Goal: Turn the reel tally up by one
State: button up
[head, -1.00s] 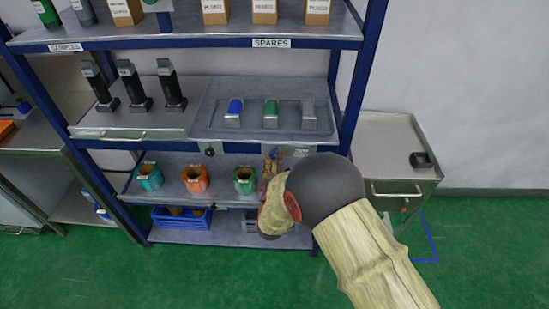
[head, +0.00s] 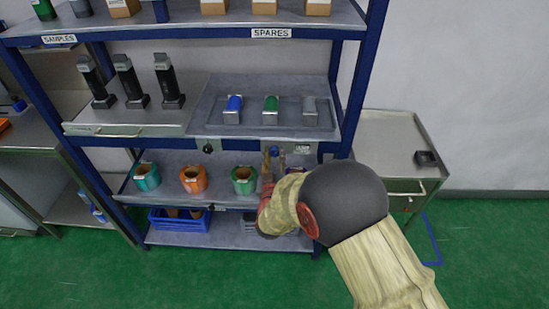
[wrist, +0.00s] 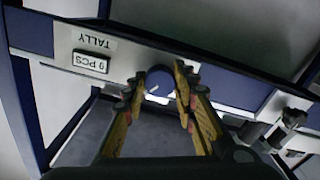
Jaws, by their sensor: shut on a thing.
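The tally's small counter plate (wrist: 90,62) shows in the wrist view beside a TALLY label (wrist: 96,41) on the shelf's front edge. It carries a digit and "PCS"; the digit is small and tilted, and I cannot tell it surely. A round dark blue knob (wrist: 160,82) with a white mark is on the same edge. My gripper (wrist: 161,92) is shut on the knob, with a yellow-padded finger on either side.
Green, orange and teal reels (head: 193,180) stand on the shelf below, left of my gripper. A tray (head: 255,118) with three coloured pieces lies above. A black knob (head: 208,148) is further left on the edge. A steel side table (head: 385,145) stands right.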

jog(key=shift+f+m+b, duration=0.1)
jog(key=shift+m+b, duration=0.25)
jog(key=shift+m, duration=0.35)
jog(key=o, duration=1.2)
jog(key=shift+c, duration=0.2)
jog(key=shift+s, duration=0.1)
jog(key=s, duration=1.1)
jog(key=shift+s+a, duration=0.2)
jog(key=shift+s, duration=0.2)
